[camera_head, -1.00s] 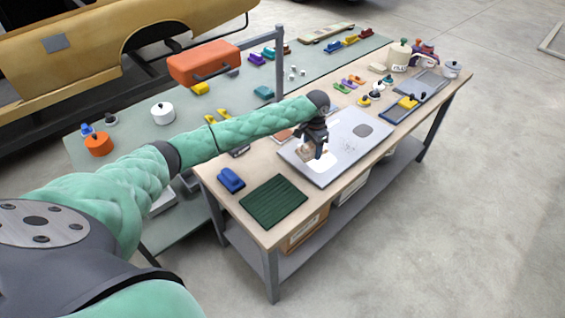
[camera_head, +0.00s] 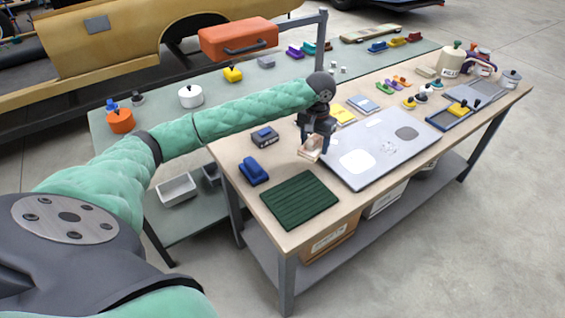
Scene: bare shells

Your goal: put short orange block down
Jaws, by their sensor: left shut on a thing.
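My left gripper (camera_head: 313,142) reaches in over the wooden-topped table and is shut on a small block (camera_head: 309,153). The block looks pale tan-orange and is tilted; it is the only thing I see that could be the short orange block. It is at the left edge of the grey metal plate (camera_head: 352,180). I cannot tell whether it touches the table (camera_head: 235,158) or hangs just above it. The fingers hide part of the block. My right gripper is not in view.
A dark green ribbed mat (camera_head: 300,199) lies at the near corner. A blue block-shaped thing (camera_head: 253,172) and a dark grey-blue item (camera_head: 265,137) lie to the left. Yellow (camera_head: 342,114) and blue-grey (camera_head: 364,105) pads lie behind. Bare wood shows between mat and blue thing.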

